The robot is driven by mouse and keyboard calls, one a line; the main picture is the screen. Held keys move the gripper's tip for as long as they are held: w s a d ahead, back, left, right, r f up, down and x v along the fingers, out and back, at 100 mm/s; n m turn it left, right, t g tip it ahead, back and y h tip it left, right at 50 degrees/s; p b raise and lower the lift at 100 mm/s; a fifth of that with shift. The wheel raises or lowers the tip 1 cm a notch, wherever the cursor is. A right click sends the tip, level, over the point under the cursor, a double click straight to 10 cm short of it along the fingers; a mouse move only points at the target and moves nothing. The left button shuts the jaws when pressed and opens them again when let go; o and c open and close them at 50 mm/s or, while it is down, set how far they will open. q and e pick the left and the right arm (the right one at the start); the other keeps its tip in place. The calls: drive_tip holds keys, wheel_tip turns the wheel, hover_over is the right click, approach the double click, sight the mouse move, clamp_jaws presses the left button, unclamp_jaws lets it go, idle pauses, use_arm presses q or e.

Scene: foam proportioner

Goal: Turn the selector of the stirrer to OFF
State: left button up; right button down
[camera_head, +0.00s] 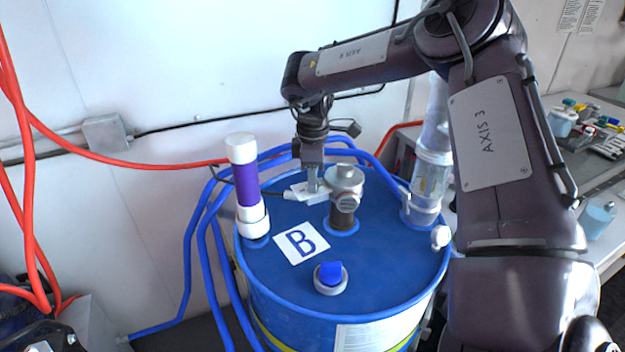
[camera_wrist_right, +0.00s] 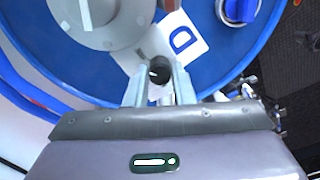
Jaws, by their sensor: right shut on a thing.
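The stirrer (camera_head: 345,178) is a grey, round-topped unit on a dark stem, upright on the blue drum (camera_head: 385,275). A small pale box (camera_head: 299,191) sits at its left side. In the right wrist view, the stirrer's grey round top (camera_wrist_right: 95,22) fills the upper left. The selector (camera_wrist_right: 159,70) is a small black knob with a pale mark. My right gripper (camera_head: 312,187) points down at the box beside the stirrer. Its fingers (camera_wrist_right: 160,80) are shut on the selector, one on each side. The OFF lettering cannot be read. My left gripper is not in view.
A purple and white cylinder (camera_head: 246,185) stands left on the drum, and a clear one (camera_head: 430,180) stands right. A blue-capped fitting (camera_head: 331,276) is at the front. Blue hoses (camera_head: 190,245) and red hoses (camera_head: 100,158) run at the left. A cluttered bench (camera_head: 575,160) is at the right.

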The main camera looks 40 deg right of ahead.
drive_tip(key=n+b, duration=0.1)
drive_tip(key=n, duration=0.1)
drive_tip(key=shift+n, duration=0.3)
drive_tip(key=n, duration=0.2)
drive_tip(key=shift+n, duration=0.4)
drive_tip(key=shift+r+n, duration=0.15)
drive_tip(key=shift+n, duration=2.25)
drive_tip(key=c, duration=1.2)
unclamp_jaws()
drive_tip(key=shift+c, duration=0.2)
